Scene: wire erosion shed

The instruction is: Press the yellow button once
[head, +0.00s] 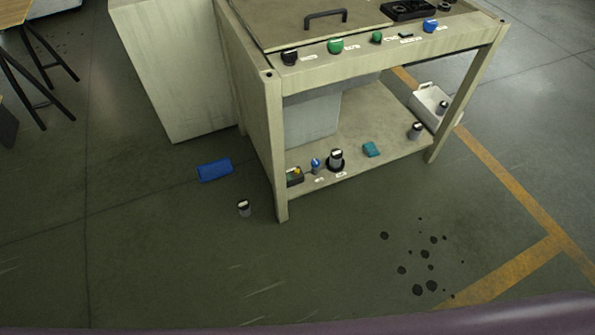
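A small yellow part (297,171), possibly the yellow button, shows on a dark box (294,180) at the front left end of the bench's lower shelf (390,150). It is too small to tell its exact shape. A blue-topped control (315,164) and a dark, white-topped control (336,158) stand just to its right, with small white labels on the shelf edge. Neither of my grippers is in view.
The bench's front rail (390,50) carries black, green and blue controls. A teal block (371,149) and a canister (415,131) are on the shelf. A blue block (214,170) and another canister (244,208) are on the floor. The foreground floor is clear except dark spots (418,290).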

